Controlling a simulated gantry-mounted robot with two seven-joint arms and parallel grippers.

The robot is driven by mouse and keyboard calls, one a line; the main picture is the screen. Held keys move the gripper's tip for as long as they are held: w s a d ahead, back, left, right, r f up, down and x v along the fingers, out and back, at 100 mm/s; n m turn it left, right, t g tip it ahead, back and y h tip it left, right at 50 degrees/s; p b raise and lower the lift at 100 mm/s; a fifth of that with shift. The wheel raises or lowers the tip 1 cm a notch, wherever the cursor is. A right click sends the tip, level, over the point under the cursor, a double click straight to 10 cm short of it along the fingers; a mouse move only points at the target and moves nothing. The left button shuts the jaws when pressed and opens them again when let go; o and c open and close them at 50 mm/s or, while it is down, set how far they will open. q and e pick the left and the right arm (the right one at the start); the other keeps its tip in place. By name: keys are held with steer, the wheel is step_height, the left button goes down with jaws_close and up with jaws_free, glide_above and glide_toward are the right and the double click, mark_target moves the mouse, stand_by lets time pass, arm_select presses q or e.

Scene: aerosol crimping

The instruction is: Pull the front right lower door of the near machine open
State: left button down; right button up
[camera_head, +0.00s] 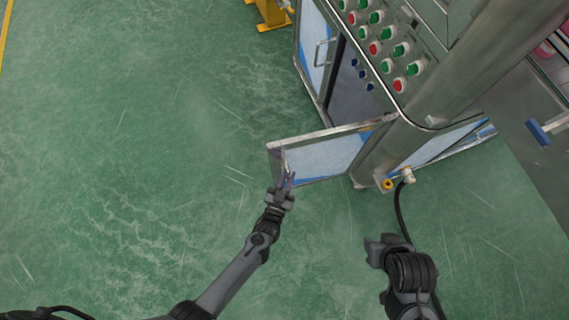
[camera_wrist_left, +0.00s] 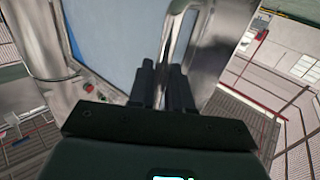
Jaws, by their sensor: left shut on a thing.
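The front right lower door (camera_head: 335,152) of the near machine stands swung out from the cabinet, a metal frame around a pale blue panel. My left gripper (camera_head: 288,179) is at the door's outer end, shut on its metal handle (camera_head: 285,160). In the left wrist view the fingers (camera_wrist_left: 163,85) are at the handle (camera_wrist_left: 178,40), with the blue panel (camera_wrist_left: 110,35) behind; the exact grip is partly hidden. My right gripper (camera_head: 376,249) is low at the right, apart from the door; its finger opening cannot be made out.
The machine's panel with red and green buttons (camera_head: 385,45) is above the dark cabinet opening (camera_head: 350,85). Another door with a handle (camera_head: 318,52) is beyond the opening. A black hose (camera_head: 400,210) hangs near my right arm. Green floor (camera_head: 150,150) is clear at left.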

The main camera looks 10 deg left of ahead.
arm_select(q)
steer(key=shift+f, duration=0.15)
steer(key=c, duration=1.5)
jaws_free()
steer(key=shift+o, duration=1.3)
steer(key=shift+d, duration=0.3)
steer(key=shift+s+a, duration=0.25)
steer(key=shift+s+a+p, duration=0.2)
steer(key=shift+s+p, duration=0.3)
steer(key=shift+s, duration=1.2)
steer(key=shift+s+a+p, duration=0.15)
steer(key=shift+s+p, duration=0.4)
steer(key=shift+s, duration=1.1)
steer(key=shift+s+a+p, duration=0.2)
steer(key=shift+s+p, duration=0.3)
steer(key=shift+s, duration=1.2)
